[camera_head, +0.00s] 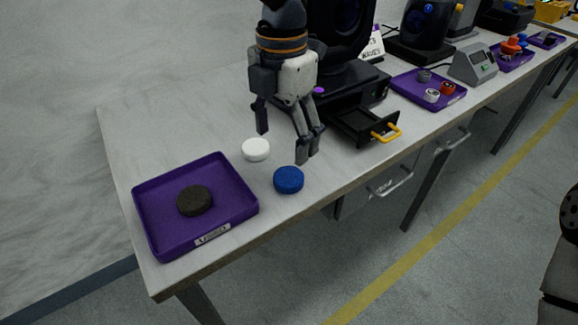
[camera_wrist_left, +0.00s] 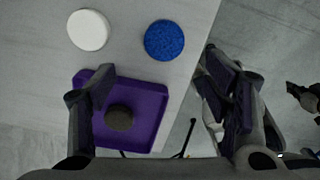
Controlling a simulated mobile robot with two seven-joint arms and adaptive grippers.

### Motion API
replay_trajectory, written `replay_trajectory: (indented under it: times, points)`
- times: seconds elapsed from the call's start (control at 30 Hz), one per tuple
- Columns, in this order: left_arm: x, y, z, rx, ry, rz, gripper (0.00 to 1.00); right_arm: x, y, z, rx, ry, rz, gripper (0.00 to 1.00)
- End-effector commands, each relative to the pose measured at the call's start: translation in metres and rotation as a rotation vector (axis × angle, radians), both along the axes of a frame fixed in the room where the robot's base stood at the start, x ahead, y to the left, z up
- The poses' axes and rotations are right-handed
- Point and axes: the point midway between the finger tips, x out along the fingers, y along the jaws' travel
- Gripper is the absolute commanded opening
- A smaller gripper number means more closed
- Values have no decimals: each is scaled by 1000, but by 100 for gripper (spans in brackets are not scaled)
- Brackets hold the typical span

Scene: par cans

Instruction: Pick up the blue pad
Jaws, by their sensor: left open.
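The blue pad (camera_head: 289,180) is a round disc lying flat on the table near its front edge, right of the purple tray. It also shows in the left wrist view (camera_wrist_left: 164,40), near the table edge. My left gripper (camera_head: 283,146) is open and empty above the table, with its fingers pointing down, behind the blue pad and apart from it. In the left wrist view its two fingers (camera_wrist_left: 165,84) stand wide apart at either side. My right gripper is not seen in the head view.
A white pad (camera_head: 256,149) lies behind and left of the blue pad. A purple tray (camera_head: 149,225) holds a dark pad (camera_head: 195,201). A black machine with an open drawer (camera_head: 366,128) and yellow handle stands to the right. Another purple tray (camera_head: 405,91) holds small parts.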

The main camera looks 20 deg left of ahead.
Motion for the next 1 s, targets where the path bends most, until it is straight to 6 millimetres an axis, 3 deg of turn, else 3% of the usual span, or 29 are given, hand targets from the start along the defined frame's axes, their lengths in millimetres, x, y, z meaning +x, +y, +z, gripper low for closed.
replay_trajectory:
  times: [0.03, 0.43, 0.73, 0.9, 1.0]
  points:
    - [-1, 0, -15, 2, 7, -1, 71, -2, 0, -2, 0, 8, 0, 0]
    - [-1, -6, -79, 2, 4, 0, 71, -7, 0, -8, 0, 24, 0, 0]
    - [0, -7, -86, 0, -1, -1, 71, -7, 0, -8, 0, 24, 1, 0]
    - [-1, -6, -86, 0, -1, 0, 35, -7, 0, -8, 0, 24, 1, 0]
    - [-1, -6, -86, 0, -1, 0, 35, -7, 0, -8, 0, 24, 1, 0]
